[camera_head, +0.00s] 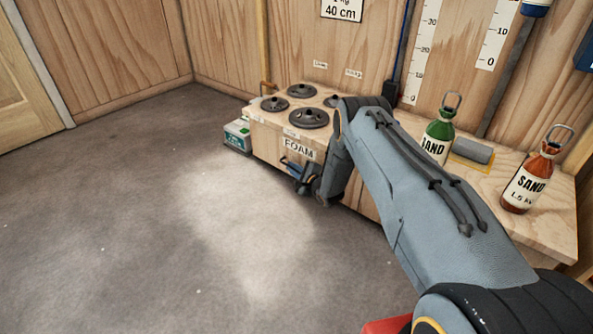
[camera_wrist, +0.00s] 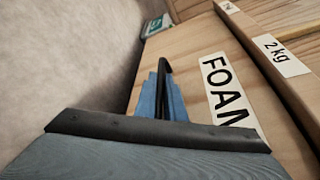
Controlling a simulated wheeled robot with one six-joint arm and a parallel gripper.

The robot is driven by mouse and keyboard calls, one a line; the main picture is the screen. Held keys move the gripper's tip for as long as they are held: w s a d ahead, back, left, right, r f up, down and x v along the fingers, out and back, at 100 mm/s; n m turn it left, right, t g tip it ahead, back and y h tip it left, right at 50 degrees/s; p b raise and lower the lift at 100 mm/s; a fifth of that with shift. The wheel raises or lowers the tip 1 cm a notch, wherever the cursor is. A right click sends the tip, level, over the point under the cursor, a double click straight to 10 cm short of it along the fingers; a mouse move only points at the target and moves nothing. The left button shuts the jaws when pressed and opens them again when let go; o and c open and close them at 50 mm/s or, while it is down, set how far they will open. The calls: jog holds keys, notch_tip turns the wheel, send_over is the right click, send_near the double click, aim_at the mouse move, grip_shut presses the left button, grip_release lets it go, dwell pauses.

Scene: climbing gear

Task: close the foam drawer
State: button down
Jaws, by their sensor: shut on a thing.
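The foam drawer is a pale wooden front with a white FOAM label (camera_head: 299,148), on the left part of the low wooden bench. In the wrist view its wooden front (camera_wrist: 190,60) fills the middle, with the FOAM label (camera_wrist: 228,95) beside my fingers. My gripper (camera_head: 293,166) is at the drawer front, just below the label. How far the drawer stands out is hard to tell.
Dark round weights (camera_head: 308,118) sit on the bench top above the drawer. A green-and-white box (camera_head: 237,136) stands on the floor at its left. A green sand bottle (camera_head: 437,138) and a red one (camera_head: 527,180) stand farther right. The floor in front is clear.

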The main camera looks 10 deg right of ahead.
jog(key=shift+w+d, duration=0.15)
jog(key=c, duration=2.1)
grip_release()
jog(key=shift+d, duration=0.1)
jog(key=p+v, duration=0.4)
jog(key=v, duration=0.3)
jog(key=shift+s+r, duration=0.1)
jog(key=shift+s, duration=0.3)
